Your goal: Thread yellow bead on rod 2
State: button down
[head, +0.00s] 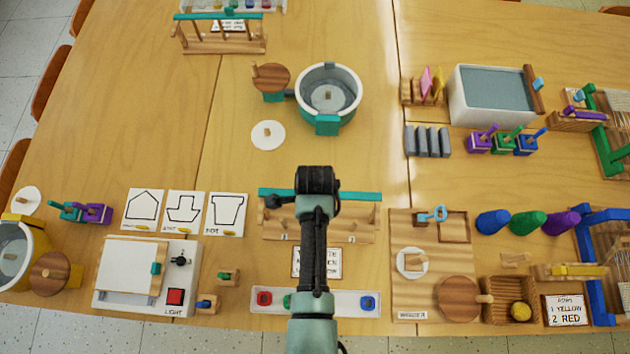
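A wooden rack with a teal top bar (353,194) stands in front of me, with small number labels on its base. Its middle is hidden behind my arm, so I cannot make out rod 2. A white bead tray (336,309) at the front edge holds a red bead (264,299), a green bead (287,300) and a blue bead (368,302). No yellow bead shows there; part of the tray is hidden by my arm. My gripper (318,181) is over the rack, seen from above and behind; its fingers are hidden.
A card (302,262) lies between rack and tray, partly covered by my arm. A light box (128,275) is at left and a wooden board (400,225) at right. A yellow ball (521,312) sits in a wooden box. A teal pot (328,94) stands beyond the rack.

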jog(key=shift+f, duration=0.5)
dwell(0.7)
dwell(0.3)
jog(key=shift+c, duration=1.8)
grip_release()
jog(key=shift+r, duration=0.1)
notch_tip(320, 180, up, 13)
jog(key=shift+b, duration=0.45)
